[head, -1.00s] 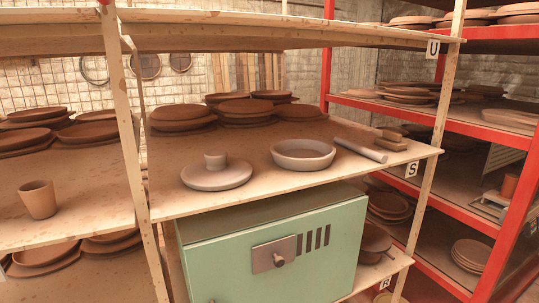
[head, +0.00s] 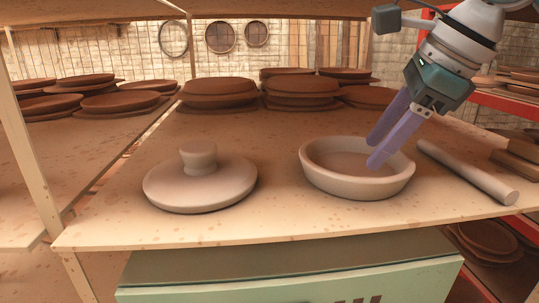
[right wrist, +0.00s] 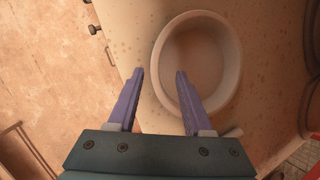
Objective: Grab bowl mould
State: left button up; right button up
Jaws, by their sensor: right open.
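The bowl mould, a pale, round, shallow bowl (head: 357,186), stands upright on the wooden shelf, right of centre. It also shows in the right wrist view (right wrist: 232,52). My right gripper (head: 373,153), with two purple fingers, comes from the upper right and overlaps the bowl's opening in the head view. In the right wrist view the gripper (right wrist: 160,73) is open and empty. One finger overlaps the bowl's rim and the other lies outside it, over the shelf. Whether a finger touches the bowl I cannot tell. My left gripper is not in view.
A pale lid-like disc with a knob (head: 200,185) sits left of the bowl. A grey roller (head: 466,172) lies to its right. Stacked brown plates (head: 219,93) stand behind. A wooden post (head: 32,150) is at left, a green cabinet (head: 290,275) below the shelf.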

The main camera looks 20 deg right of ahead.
aim_at(356, 177)
jog(key=shift+w+a+f+p, duration=0.2)
jog(key=shift+w+f+p, duration=0.1)
jog(key=shift+f, duration=0.35)
jog(key=p+x, duration=0.2)
jog(key=x, duration=0.1)
jog(key=p+x, duration=0.1)
jog(key=shift+s+f, duration=0.15)
jog(key=shift+f, duration=0.6)
grip_shut()
jog(key=shift+r, duration=0.1)
